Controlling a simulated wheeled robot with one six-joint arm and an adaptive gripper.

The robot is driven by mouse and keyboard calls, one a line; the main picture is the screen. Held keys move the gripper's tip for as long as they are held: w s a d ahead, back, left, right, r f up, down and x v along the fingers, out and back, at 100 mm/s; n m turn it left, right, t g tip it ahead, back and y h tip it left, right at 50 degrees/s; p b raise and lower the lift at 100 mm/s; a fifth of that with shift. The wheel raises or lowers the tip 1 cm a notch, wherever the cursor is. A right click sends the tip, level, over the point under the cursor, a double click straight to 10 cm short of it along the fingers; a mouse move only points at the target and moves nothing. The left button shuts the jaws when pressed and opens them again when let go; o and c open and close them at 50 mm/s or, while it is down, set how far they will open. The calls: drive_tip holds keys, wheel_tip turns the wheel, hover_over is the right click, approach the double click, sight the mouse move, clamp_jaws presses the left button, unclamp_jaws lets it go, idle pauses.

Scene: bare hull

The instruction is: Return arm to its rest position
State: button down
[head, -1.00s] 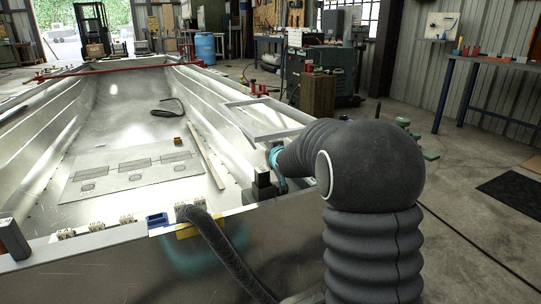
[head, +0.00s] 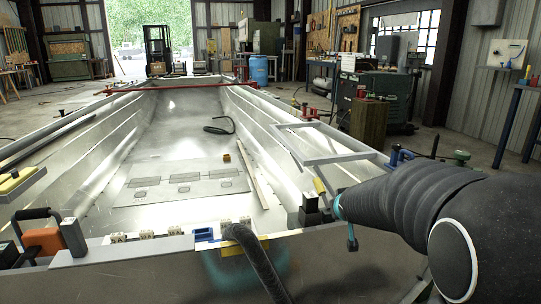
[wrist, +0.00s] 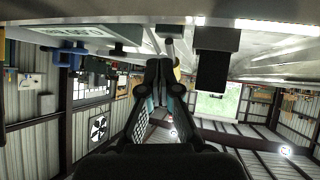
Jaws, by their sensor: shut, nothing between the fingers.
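My arm, in a dark ribbed sleeve, comes in from the right of the head view. My gripper (head: 350,238), with teal parts, hangs at its end, just beyond the near wall of the hull (head: 170,268). In the wrist view my gripper (wrist: 168,68) shows with its dark fingers together and nothing between them. Dark block shapes stand close beyond the fingertips there; in the head view a black block (head: 312,208) sits on the hull edge left of the gripper.
A grey frame (head: 330,158) lies on the hull's right side. A black hose (head: 258,262) hangs over the near wall beside a blue item (head: 204,235). An orange-and-black tool (head: 42,240) is at left. A flat plate (head: 185,186) lies in the hull.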

drive_tip(key=s+a+g, duration=0.2)
drive_tip(key=s+a, duration=0.2)
drive_tip(key=s, duration=1.3)
drive_tip(key=s+a+g+y, duration=0.1)
drive_tip(key=s+a+g, duration=0.2)
drive_tip(key=s, duration=1.5)
drive_tip(key=shift+s+a+r+y, duration=0.2)
drive_tip(key=shift+a+y, duration=0.1)
drive_tip(key=shift+a, duration=0.35)
